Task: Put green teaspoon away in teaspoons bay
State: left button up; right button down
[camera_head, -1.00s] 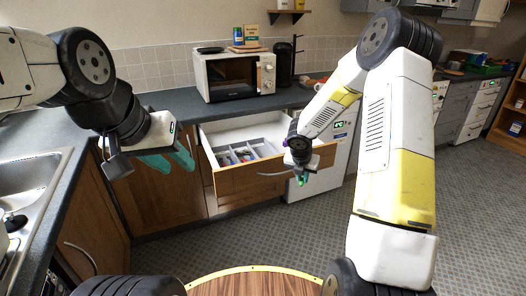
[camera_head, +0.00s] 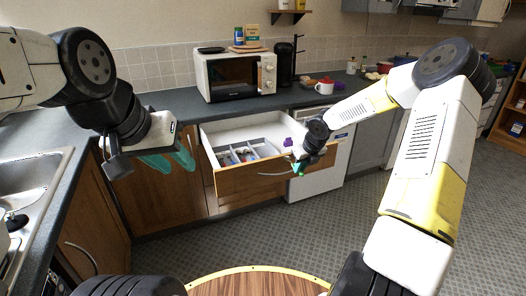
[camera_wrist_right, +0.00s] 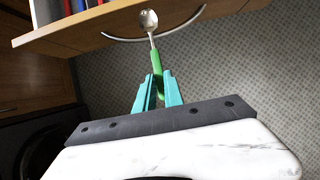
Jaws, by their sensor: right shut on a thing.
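My right gripper (camera_wrist_right: 157,92) is shut on the green handle of the teaspoon (camera_wrist_right: 155,62), whose silver bowl points away from the gripper. In the head view my right gripper (camera_head: 299,168) is in front of the open drawer's front panel, near its right end. The cutlery tray (camera_head: 222,150) is inside the open drawer (camera_head: 245,183), with several compartments holding cutlery. Which compartment is the teaspoons bay cannot be told. My left gripper (camera_head: 172,162) is open and empty, left of the drawer.
A microwave (camera_head: 235,75) and a red-lidded white pot (camera_head: 324,86) stand on the counter. The sink (camera_head: 35,175) is at the left. A round wooden table edge (camera_head: 250,280) is in front.

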aim_at(263, 153)
jog(key=i+j, duration=0.25)
jog(key=i, duration=0.2)
jog(key=i+j, duration=0.25)
jog(key=i, duration=0.25)
